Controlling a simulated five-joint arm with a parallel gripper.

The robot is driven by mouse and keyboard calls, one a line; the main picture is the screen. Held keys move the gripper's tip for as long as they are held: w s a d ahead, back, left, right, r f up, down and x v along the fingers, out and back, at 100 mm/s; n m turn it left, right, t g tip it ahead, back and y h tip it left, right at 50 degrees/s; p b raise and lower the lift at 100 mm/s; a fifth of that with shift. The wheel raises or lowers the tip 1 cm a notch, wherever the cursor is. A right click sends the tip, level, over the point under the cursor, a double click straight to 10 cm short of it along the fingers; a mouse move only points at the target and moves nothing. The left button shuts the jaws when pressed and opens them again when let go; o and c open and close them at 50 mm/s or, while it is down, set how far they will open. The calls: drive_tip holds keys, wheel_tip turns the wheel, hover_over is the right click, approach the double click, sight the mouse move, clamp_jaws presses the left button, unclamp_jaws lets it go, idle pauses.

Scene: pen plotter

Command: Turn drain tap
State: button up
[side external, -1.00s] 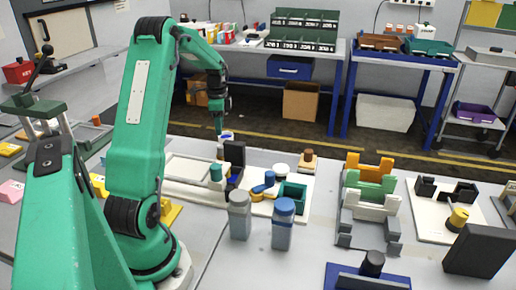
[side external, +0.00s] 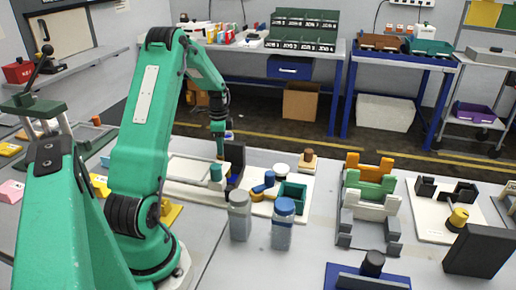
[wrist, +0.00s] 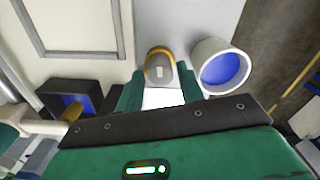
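In the wrist view, a grey knob with a pale mark on a yellow base (wrist: 160,66), which looks like the drain tap, lies just beyond and between my fingertips. My gripper (wrist: 160,88) has its two green fingers apart, with a gap between them; I see no firm hold on the knob. A white cup with blue inside (wrist: 220,68) stands just right of the knob in the wrist view.
A dark box with blue inside (wrist: 72,104) is left of my fingers. In the side view, a dark upright block (side external: 235,160) stands close to my gripper. Two capped bottles, one grey (side external: 240,218) and one blue-topped (side external: 283,228), stand in front. A teal tray (side external: 291,195) is to the right.

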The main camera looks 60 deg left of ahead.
drive_tip(key=shift+f, duration=0.75)
drive_tip(key=shift+c, duration=0.2)
drive_tip(key=c, duration=0.7)
drive_tip(key=shift+o, duration=0.2)
